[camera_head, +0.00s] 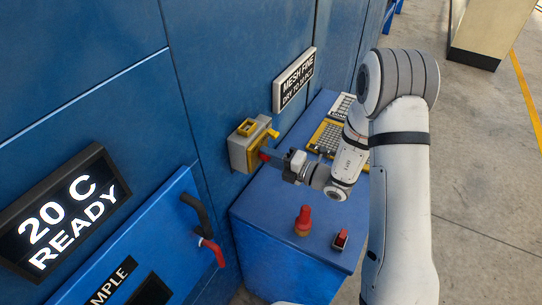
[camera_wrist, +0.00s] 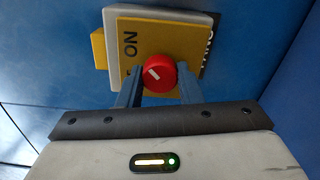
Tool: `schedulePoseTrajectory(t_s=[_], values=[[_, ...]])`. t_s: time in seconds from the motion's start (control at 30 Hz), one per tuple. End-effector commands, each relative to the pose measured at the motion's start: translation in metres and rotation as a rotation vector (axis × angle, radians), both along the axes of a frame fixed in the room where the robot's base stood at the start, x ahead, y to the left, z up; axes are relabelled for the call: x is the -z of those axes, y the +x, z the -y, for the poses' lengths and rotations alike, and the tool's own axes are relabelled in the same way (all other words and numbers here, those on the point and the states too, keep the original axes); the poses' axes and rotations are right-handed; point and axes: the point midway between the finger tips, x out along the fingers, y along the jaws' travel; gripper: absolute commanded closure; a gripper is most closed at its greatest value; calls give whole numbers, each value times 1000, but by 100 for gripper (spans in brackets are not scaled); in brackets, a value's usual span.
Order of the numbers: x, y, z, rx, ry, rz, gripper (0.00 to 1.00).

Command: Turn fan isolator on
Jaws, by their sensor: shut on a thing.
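The fan isolator (camera_head: 240,148) is a grey box with a yellow front on the blue wall, left of my arm. In the wrist view its yellow plate (camera_wrist: 178,38) carries the word "ON" at left and a partly hidden black label at right. Its red knob (camera_wrist: 158,74) has a short white mark that lies slanted, with its upper end toward the left. My gripper (camera_wrist: 158,88) is shut on the red knob, one finger on each side. In the head view my gripper (camera_head: 270,158) reaches the isolator from the right, and the knob is mostly hidden.
A blue cabinet (camera_head: 270,215) stands below, bearing a red-topped button (camera_head: 303,222), a small red switch (camera_head: 341,238) and yellow-and-white panels (camera_head: 326,136). A sign (camera_head: 294,80) hangs above right. A "20 C READY" display (camera_head: 64,215) and a red-ended handle (camera_head: 212,250) are at left.

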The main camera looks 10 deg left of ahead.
Motion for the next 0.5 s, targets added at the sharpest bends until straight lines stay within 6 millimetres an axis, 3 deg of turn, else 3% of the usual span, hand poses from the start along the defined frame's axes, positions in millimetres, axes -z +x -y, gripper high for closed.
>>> schedulePoseTrajectory(t_s=[0.2, 0.23, 0.5], values=[[0, 0, 0, 0, 1, -2, 91], [0, 0, 0, 0, 1, -2, 65], [0, 0, 0, 0, 0, 0, 46]])
